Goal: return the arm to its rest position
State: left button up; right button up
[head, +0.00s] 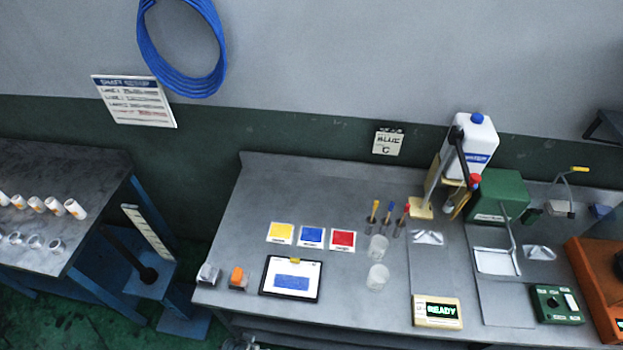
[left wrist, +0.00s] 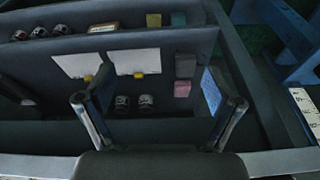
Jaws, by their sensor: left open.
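My left gripper (left wrist: 158,101) shows in the left wrist view. Its two fingers are wide apart, with nothing held between them. Beyond the fingers is a dark shelf unit (left wrist: 150,38), seen from above. Neither gripper nor any part of my arms shows in the head view. My right gripper is in no view.
White cards (left wrist: 133,62), small jars (left wrist: 145,101) and a pink block (left wrist: 182,89) lie beyond the fingers.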

pick_arm(q)
jog(key=s+f+g+b, duration=0.1)
jog(key=s+f, duration=0.3)
jog(key=f, duration=0.7)
jog(key=s+f+b, duration=0.1)
jog(key=s+f, duration=0.3)
jog(key=f, duration=0.6)
jog(key=s+a+f+b, duration=0.1)
jog(key=s+a+f, duration=0.2)
jog(key=s+f, duration=0.7)
jog(key=s, duration=0.2)
jog(key=shift+s+a+f+g, duration=0.15)
jog(key=shift+s+f+g, duration=0.05)
jog(key=shift+s+g, duration=0.2)
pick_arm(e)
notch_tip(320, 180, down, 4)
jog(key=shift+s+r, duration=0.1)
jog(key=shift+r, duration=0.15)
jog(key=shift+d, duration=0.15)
